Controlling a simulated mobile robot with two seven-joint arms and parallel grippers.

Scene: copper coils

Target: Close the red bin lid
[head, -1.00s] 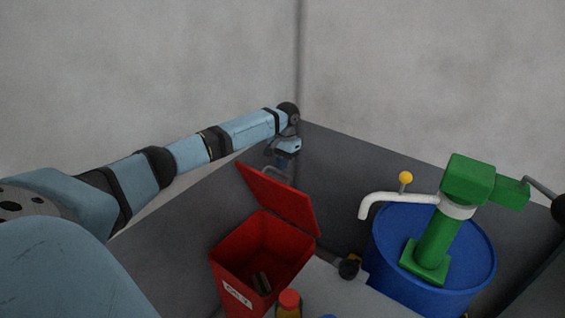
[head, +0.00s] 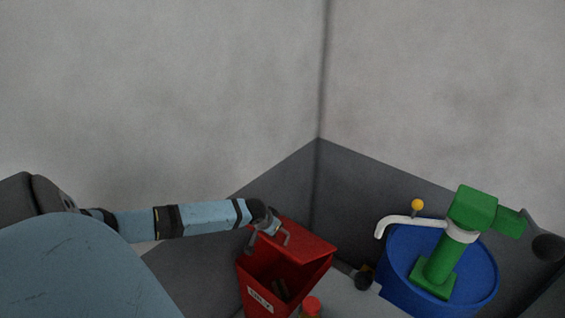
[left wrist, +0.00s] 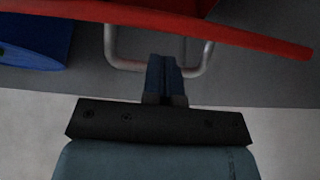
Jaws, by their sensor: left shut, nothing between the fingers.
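The red bin (head: 257,282) stands at the lower middle of the head view, its front opening still showing and a white label on its front. Its red lid (head: 306,243) is partly lowered, tilted over the back of the bin. The lid's edge also crosses the top of the left wrist view (left wrist: 240,32). My left gripper (head: 270,229) is shut and empty, at the lid's outer side beside its metal handle (left wrist: 126,64). In the left wrist view its blue fingers (left wrist: 163,72) lie between the handle's legs; contact is unclear. My right gripper is out of view.
A blue drum (head: 405,262) with a green pump (head: 441,257) and white spout stands at right. A red-capped bottle (head: 311,305) and a dark round object (head: 363,280) are beside the bin. Grey walls meet behind. Some small items lie inside the bin.

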